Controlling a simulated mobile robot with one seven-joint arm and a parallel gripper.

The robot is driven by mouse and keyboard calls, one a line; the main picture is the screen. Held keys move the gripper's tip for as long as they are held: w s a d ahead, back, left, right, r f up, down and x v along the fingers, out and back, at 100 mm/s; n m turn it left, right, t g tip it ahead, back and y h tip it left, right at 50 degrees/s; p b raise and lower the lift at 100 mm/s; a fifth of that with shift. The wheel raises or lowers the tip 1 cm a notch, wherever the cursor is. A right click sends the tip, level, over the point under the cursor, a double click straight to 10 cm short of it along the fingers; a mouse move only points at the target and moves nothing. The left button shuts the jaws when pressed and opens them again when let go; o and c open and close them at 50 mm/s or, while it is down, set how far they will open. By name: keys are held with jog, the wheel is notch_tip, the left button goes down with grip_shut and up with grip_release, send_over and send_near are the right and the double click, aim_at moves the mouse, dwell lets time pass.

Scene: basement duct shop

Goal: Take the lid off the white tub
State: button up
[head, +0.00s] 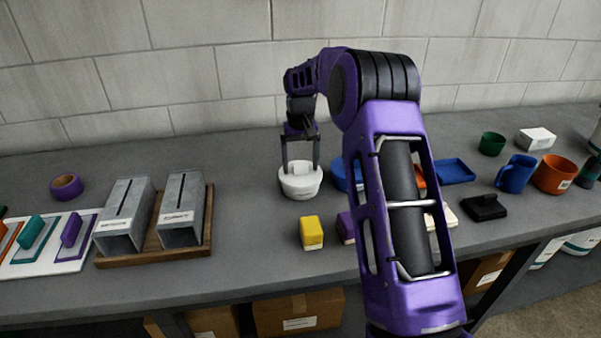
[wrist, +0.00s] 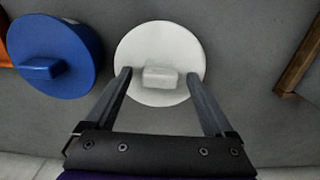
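The white tub (head: 300,187) stands on the grey bench near the wall, with its white lid (wrist: 160,50) on top. The lid has a raised block handle (wrist: 161,77) at its middle. My gripper (head: 301,168) is over the tub, pointing down. In the wrist view my gripper (wrist: 158,72) is open, with one finger on each side of the handle and visible gaps between. The handle is not held. The tub's body is mostly hidden under the lid in the wrist view.
A blue lidded tub (wrist: 54,55) stands close beside the white one, partly behind my arm in the head view. A yellow block (head: 311,233) sits in front. A wooden tray (head: 205,245) with two grey metal boxes is at left.

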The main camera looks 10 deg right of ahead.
jog(key=c, duration=1.3)
